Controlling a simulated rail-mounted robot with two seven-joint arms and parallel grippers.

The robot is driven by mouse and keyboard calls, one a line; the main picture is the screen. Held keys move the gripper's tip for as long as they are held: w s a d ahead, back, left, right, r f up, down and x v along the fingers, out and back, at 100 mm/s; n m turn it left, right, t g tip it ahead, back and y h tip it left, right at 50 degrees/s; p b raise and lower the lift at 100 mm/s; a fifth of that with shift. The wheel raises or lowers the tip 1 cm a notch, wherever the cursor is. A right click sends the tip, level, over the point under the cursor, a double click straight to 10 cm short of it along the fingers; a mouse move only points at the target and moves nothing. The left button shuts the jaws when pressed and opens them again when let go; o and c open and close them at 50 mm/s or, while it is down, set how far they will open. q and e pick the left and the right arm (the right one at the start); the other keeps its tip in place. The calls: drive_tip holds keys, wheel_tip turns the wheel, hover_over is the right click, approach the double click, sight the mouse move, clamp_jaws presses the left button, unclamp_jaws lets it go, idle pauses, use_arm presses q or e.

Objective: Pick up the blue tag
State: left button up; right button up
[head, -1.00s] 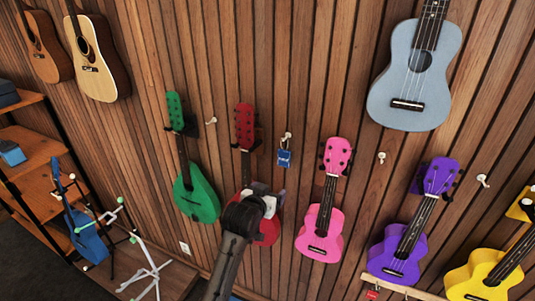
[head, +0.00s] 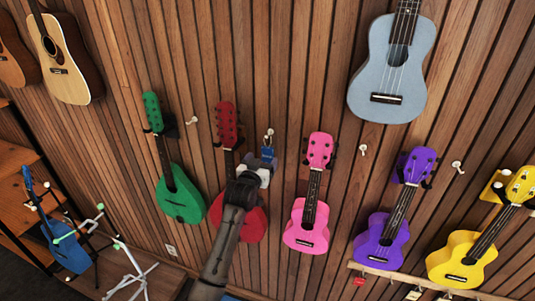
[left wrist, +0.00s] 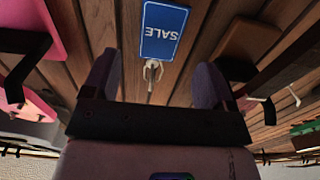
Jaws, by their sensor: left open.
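The blue tag (head: 268,152) hangs from a white hook on the wooden slat wall, between the red and pink ukuleles. In the left wrist view the tag (left wrist: 164,30) shows upside down, with "SALE" in white letters. My left gripper (head: 257,168) is just below the tag in the head view, in front of the red ukulele, and hides part of the tag's lower edge. In the left wrist view its two fingers (left wrist: 153,72) are apart with nothing between them but the view of the wall and hook; the tag appears beyond the fingertips. My right gripper is not in view.
The red ukulele (head: 228,125) hangs close left of the tag, partly behind my arm. The pink ukulele (head: 312,205) hangs close right. The tag's white hook (head: 269,132) sticks out above it. Green (head: 180,195) and purple (head: 382,238) ukuleles hang farther out.

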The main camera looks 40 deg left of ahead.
sight(267, 153)
use_arm(q)
drive_tip(key=shift+p+x, duration=0.55)
drive_tip(key=shift+x, duration=2.35)
drive_tip(key=shift+c, duration=0.2)
drive_tip(key=c, duration=1)
drive_tip(key=shift+o, duration=0.2)
drive_tip(key=shift+r+b, duration=0.5)
drive_tip(key=shift+r, duration=1.15)
drive_tip(key=shift+s+d+r, duration=0.1)
drive_tip(key=shift+s+d, duration=0.05)
drive_tip(key=shift+s, duration=0.2)
drive_tip(key=shift+c, duration=0.3)
drive_tip(key=b+v, duration=0.1)
drive_tip(key=v, duration=1.6)
drive_tip(key=shift+s+b, duration=0.2)
drive_tip(key=shift+b, duration=0.2)
